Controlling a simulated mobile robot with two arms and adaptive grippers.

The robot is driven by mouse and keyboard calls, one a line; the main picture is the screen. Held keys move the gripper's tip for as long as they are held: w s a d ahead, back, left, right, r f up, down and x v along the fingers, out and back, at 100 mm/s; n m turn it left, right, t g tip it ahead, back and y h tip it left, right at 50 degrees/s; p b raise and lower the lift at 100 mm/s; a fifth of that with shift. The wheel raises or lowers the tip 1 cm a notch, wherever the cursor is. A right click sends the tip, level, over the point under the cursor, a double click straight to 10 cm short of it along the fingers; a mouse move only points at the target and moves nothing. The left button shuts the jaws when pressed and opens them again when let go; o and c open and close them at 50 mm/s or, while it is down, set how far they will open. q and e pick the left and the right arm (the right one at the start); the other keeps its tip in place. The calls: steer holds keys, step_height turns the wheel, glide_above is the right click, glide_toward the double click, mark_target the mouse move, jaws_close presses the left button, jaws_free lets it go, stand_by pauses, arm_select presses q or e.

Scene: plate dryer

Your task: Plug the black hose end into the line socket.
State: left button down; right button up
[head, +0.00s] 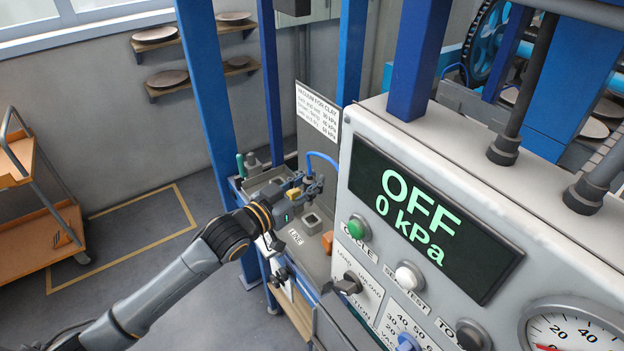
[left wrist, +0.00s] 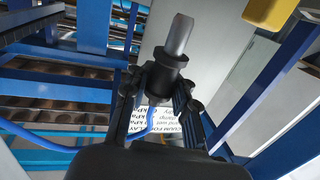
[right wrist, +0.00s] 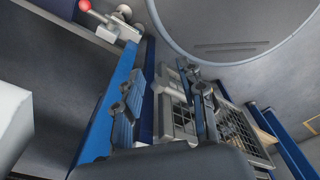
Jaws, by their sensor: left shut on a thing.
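My left gripper (head: 312,187) is shut on the black hose end (left wrist: 166,72), above the bench tray. In the left wrist view the hose end sits between the fingertips (left wrist: 160,88), its silver tip (left wrist: 180,36) pointing away from the palm. A blue hose (head: 323,157) arcs behind the gripper. A grey square block with a dark hole (head: 312,222), apparently the line socket, lies below the gripper beside a label that seems to read LINE (head: 296,237). The hose end is apart from it. My right gripper (right wrist: 165,100) shows only in its wrist view, open and empty.
The large white control panel (head: 455,160) reads OFF, 0 kPa, and stands close right of the tray (head: 318,262). A yellow part (head: 293,193) is beside the left gripper. Blue posts (head: 207,95) rise behind. An orange trolley (head: 40,240) stands far left, with open floor between.

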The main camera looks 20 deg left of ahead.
mark_target(312, 204)
arm_select(q)
steer(key=shift+f, duration=0.35)
steer(key=shift+d+f+b, duration=0.1)
steer(key=shift+f+b, duration=0.15)
steer(key=shift+b, duration=0.2)
steer(key=shift+d+f+b, duration=0.15)
steer(key=shift+f+b, duration=1.9)
steer(key=shift+f, duration=0.65)
arm_select(e)
steer(key=f, duration=0.5)
steer(key=shift+w+d+f, duration=0.2)
steer(key=shift+w+f, duration=0.05)
steer(key=shift+f, duration=0.1)
arm_select(q)
steer(key=shift+f, duration=0.35)
arm_select(e)
steer(key=shift+d+f, duration=0.1)
steer(key=shift+d, duration=0.25)
